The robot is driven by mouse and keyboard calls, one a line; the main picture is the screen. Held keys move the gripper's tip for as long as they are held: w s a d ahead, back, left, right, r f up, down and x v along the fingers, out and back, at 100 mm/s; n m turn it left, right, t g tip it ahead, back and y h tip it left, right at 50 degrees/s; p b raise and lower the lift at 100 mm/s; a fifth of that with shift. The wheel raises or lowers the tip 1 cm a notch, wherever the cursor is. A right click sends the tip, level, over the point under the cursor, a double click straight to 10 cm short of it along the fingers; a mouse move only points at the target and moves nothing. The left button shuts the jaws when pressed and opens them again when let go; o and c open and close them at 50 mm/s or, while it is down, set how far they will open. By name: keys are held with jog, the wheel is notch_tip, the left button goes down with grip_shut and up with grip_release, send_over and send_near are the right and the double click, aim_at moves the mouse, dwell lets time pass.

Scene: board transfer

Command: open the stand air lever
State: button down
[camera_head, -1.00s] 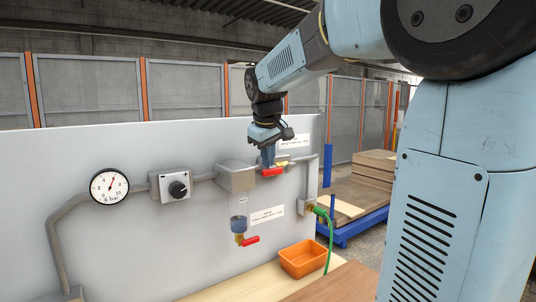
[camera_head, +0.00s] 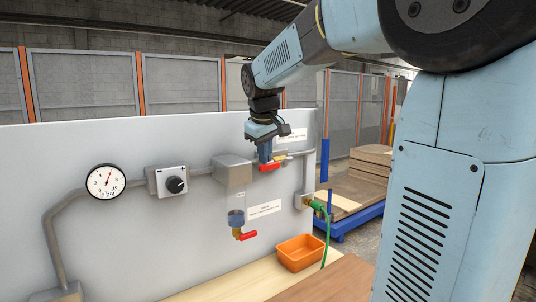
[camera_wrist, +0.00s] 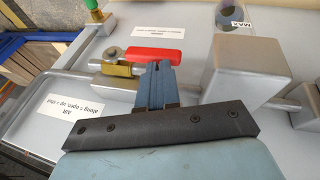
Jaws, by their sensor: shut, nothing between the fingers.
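The upper red lever (camera_head: 270,167) sits on a brass valve in the grey pipe on the white panel, beside the label about air. In the wrist view the red lever (camera_wrist: 150,52) lies roughly along the pipe, its left end at the valve. My gripper (camera_head: 266,158) points down at this lever. In the wrist view my gripper (camera_wrist: 159,68) shows its blue fingers together, with nothing between them, at the lever's right end. I cannot tell whether they touch it.
A grey box (camera_head: 232,172) is on the pipe just left of the valve; it stands close by the fingers in the wrist view (camera_wrist: 245,60). Lower are a second red lever (camera_head: 248,236) and an orange bin (camera_head: 300,252). A gauge (camera_head: 106,181) and a knob (camera_head: 176,185) are left.

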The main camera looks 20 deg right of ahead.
jog(key=shift+w+d+r, duration=0.1)
jog(key=shift+w+d, duration=0.1)
jog(key=shift+d, duration=0.5)
jog(key=shift+r, duration=0.35)
notch_tip(320, 180, up, 4)
jog(key=shift+w+a+f, duration=0.1)
jog(key=shift+a, duration=0.05)
jog(key=s+a+f+v, duration=0.1)
jog(key=a+v, duration=0.1)
jog(key=v, duration=0.7)
jog(key=s+d+f+m+t+y, duration=0.1)
jog(key=s+f+m, duration=0.3)
jog(key=s+f, duration=1.7)
jog(key=shift+s+f+m+y, duration=0.3)
jog(key=shift+f+y, duration=0.1)
